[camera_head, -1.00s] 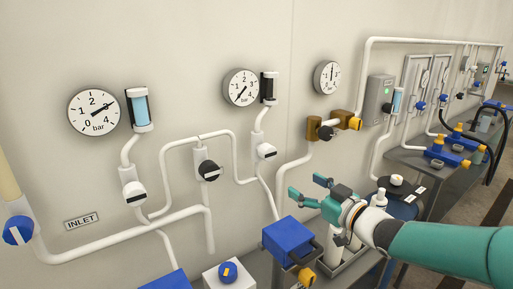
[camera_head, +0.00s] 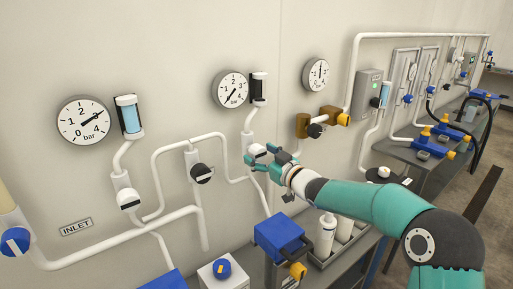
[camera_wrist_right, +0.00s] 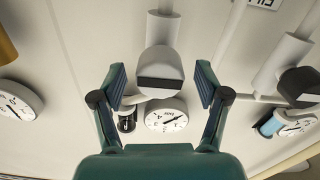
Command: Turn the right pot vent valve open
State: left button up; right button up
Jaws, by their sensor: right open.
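My right gripper (camera_head: 260,156) is open and empty at this knob. In the right wrist view the knob lies between the two spread fingers (camera_wrist_right: 161,82); contact is not visible. My left gripper is not in view.
A similar valve with a black knob (camera_head: 201,173) is to the left, and a white-knobbed one (camera_head: 129,199) further left. A brown fitting with a black knob (camera_head: 316,130) is to the right. A blue box (camera_head: 279,234) and white bottles (camera_head: 326,232) stand below my arm.

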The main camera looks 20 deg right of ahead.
jog(key=shift+x, duration=0.95)
jog(key=c, duration=1.2)
jog(key=shift+o, duration=0.2)
